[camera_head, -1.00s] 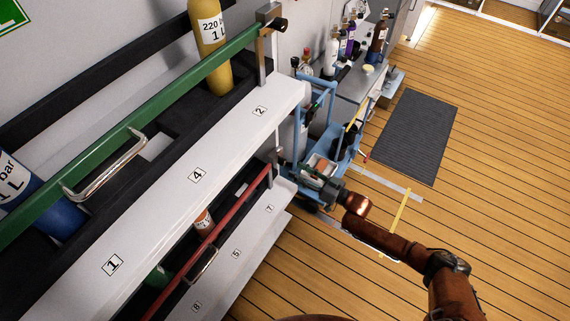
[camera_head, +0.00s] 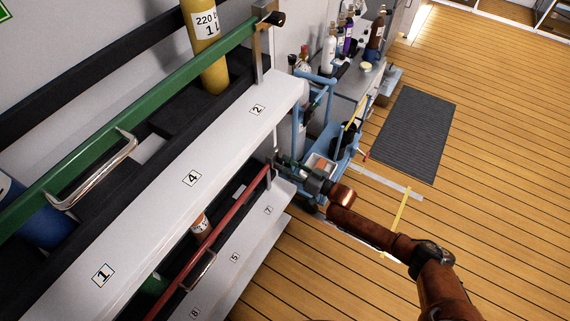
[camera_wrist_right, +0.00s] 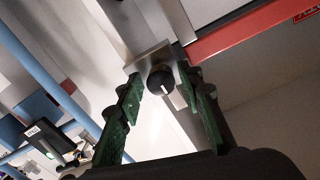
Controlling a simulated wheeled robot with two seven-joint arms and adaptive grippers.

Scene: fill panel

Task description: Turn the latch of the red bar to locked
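The red bar (camera_head: 216,236) runs across the lower shelf in the head view. Its end also shows in the right wrist view (camera_wrist_right: 240,37). The latch (camera_wrist_right: 161,79), a round black knob with a white mark on a metal bracket, is in the middle of the right wrist view. My right gripper (camera_head: 280,163) is at the right end of the red bar. In the right wrist view its two green fingers (camera_wrist_right: 162,92) are apart, one on each side of the knob. I cannot tell whether they touch it. My left gripper is not in view.
A green bar (camera_head: 110,130) with a handle crosses the upper shelf (camera_head: 215,150), before a yellow cylinder (camera_head: 206,50). A blue trolley (camera_head: 318,78) stands just behind my right gripper. The wooden floor (camera_head: 500,200) at right is open.

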